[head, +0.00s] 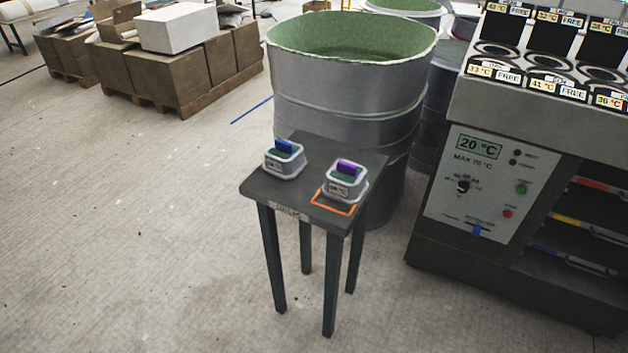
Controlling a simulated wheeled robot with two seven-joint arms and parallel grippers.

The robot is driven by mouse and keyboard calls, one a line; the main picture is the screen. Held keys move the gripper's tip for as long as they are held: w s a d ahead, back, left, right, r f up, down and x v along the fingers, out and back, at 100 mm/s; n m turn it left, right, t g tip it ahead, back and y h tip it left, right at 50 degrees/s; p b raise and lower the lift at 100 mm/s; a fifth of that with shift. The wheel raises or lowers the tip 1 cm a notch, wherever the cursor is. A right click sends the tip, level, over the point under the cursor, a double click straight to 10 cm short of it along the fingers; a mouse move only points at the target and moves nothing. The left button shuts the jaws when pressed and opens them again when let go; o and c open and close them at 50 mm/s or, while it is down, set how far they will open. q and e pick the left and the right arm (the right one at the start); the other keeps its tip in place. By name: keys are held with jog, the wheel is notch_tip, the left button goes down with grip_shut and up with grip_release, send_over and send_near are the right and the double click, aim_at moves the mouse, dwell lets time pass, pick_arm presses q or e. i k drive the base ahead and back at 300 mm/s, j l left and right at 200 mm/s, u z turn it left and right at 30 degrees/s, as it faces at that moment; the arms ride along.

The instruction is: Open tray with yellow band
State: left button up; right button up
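The tray with the yellow band (578,222) is the middle one of three stacked trays in the dark front of the machine at the right of the head view. A tray with a red band (600,186) is above it and a tray with a blue band (565,256) is below it. All three appear shut, with pale handles along their fronts; their right ends are cut off by the picture edge. Neither of my grippers is in view.
The machine's control panel (484,186) reads 20 °C, left of the trays. A small dark table (322,212) bears two small moulds, one with a blue block (284,158), one with a purple block (346,180). A large metal drum (345,95) stands behind. Floor in front is clear.

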aim_at(594, 210)
jog(key=z, duration=1.9)
jog(key=i+l+z, duration=0.1)
jog(key=i, duration=0.95)
jog(key=i+l+z, duration=0.15)
jog(key=i, duration=0.85)
